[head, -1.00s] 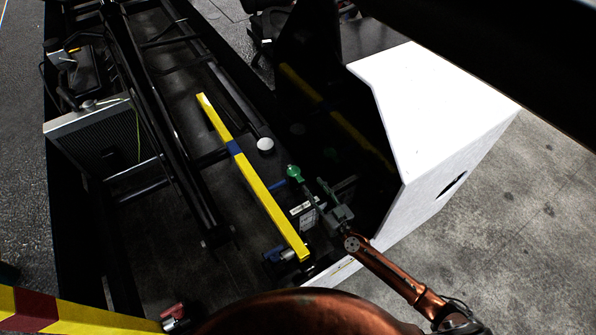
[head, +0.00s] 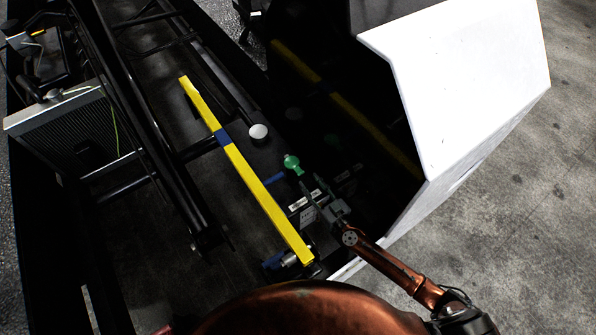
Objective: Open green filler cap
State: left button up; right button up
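The green filler cap (head: 291,162) shows in the head view near the middle, inside the dark open bay of the loader. My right gripper (head: 311,184) is just below and to the right of the cap. Its two thin fingers look spread apart, with nothing visible between them. A small gap seems to lie between the fingertips and the cap, though the dark makes contact hard to judge. My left gripper is not in view.
A yellow bar with a blue band (head: 255,188) runs diagonally left of the cap. A white round cap (head: 258,132) sits up and left. A white panel (head: 450,90) stands to the right. A blue fitting (head: 275,262) is near the bar's lower end.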

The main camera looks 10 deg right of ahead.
aim_at(300, 171)
jog(key=x, duration=0.2)
jog(key=b+x, duration=0.1)
jog(key=x, duration=0.1)
jog(key=f+x, duration=0.1)
jog(key=x, duration=0.1)
jog(key=shift+w+a+f, duration=0.1)
jog(key=shift+w, duration=0.05)
jog(key=shift+w+a+b, duration=0.25)
jog(key=shift+w+b, duration=0.05)
jog(key=shift+w, duration=0.3)
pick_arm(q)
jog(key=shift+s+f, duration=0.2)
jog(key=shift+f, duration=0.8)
pick_arm(e)
jog(key=shift+c, duration=0.4)
jog(key=c, duration=0.9)
jog(key=shift+d+r, duration=0.1)
jog(key=shift+r, duration=0.1)
grip_shut()
